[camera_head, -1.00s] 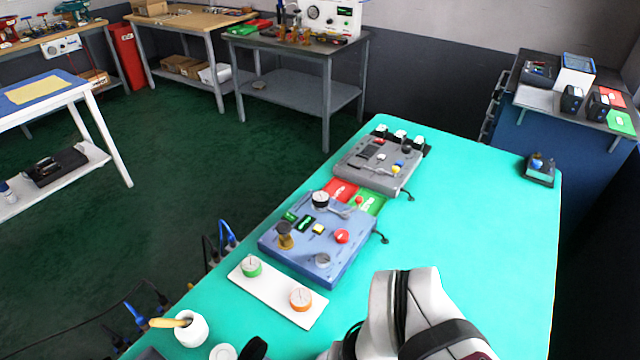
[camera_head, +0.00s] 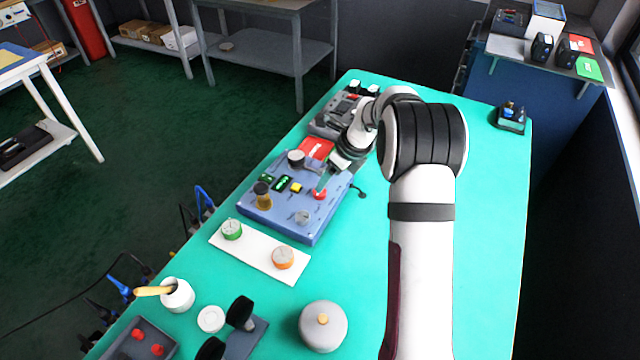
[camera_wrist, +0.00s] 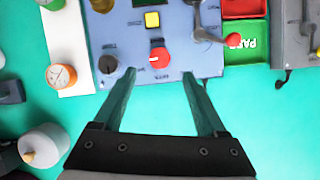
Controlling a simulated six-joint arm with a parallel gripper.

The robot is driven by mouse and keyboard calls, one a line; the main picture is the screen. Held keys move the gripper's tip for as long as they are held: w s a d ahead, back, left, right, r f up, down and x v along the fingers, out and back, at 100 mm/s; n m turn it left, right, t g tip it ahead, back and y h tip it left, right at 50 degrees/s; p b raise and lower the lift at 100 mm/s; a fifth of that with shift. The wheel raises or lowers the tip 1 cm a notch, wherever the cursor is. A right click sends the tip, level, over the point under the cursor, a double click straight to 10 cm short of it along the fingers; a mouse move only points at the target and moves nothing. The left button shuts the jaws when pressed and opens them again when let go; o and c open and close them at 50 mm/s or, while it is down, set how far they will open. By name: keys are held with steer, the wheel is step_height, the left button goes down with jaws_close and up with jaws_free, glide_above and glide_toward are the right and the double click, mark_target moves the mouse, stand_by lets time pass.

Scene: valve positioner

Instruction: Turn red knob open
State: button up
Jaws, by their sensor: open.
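The red knob (camera_head: 319,193) sits on the near right part of the blue panel (camera_head: 275,222). In the wrist view, the red knob (camera_wrist: 160,58) shows a pale pointer mark toward the left, on the panel (camera_wrist: 178,28). My gripper (camera_head: 326,180) is open and empty above this side of the panel. In the wrist view, my gripper (camera_wrist: 159,76) has one finger on each side of the knob, with clear gaps. The knob appears centred just ahead of the fingertips. I cannot tell the height between them.
A white strip (camera_head: 255,252) holds green and orange dials. A red tray (camera_head: 317,148) lies behind.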

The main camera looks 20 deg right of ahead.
mark_target(320, 194)
steer(key=x, duration=0.7)
jaws_close()
